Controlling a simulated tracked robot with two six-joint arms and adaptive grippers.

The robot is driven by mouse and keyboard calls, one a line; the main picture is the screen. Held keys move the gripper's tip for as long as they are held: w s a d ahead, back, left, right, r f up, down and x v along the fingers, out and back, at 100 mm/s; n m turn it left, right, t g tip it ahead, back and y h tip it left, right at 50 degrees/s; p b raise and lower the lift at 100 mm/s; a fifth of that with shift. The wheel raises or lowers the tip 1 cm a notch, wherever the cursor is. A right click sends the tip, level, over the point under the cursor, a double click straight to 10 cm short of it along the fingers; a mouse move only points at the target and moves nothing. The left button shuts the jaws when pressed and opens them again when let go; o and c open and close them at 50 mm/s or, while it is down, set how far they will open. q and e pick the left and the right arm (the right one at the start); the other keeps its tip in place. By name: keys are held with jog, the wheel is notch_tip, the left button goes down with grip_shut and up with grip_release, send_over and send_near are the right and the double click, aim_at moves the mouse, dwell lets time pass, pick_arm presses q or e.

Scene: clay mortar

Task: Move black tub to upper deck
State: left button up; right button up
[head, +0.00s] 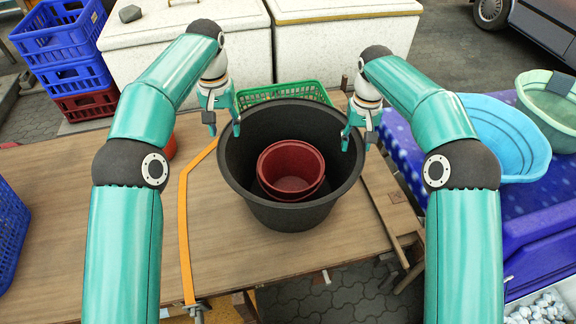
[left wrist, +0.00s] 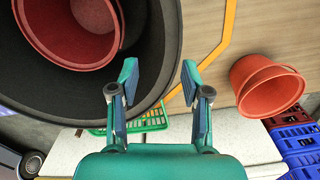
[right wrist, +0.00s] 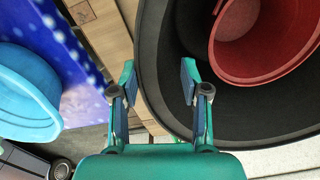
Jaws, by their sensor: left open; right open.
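The large black tub (head: 290,217) stands upright on the wooden table, with red buckets (head: 290,160) nested inside it. My left gripper (head: 222,128) is open at the tub's left rim, and my right gripper (head: 359,138) is open at its right rim. In the left wrist view the tub (left wrist: 95,100) fills the left side, its rim passing behind the open fingers (left wrist: 159,82). In the right wrist view the tub's rim (right wrist: 151,72) runs between the open fingers (right wrist: 157,82); contact cannot be told. I cannot tell which surface is the upper deck.
A green basket (head: 285,92) sits behind the tub, with white chests (head: 185,50) beyond. An orange-red bucket (left wrist: 270,88) stands to the left. An orange strip (head: 184,220) lies on the table (head: 90,215).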

jog(key=shift+w+r, duration=0.1)
jog(key=shift+r, duration=3.6)
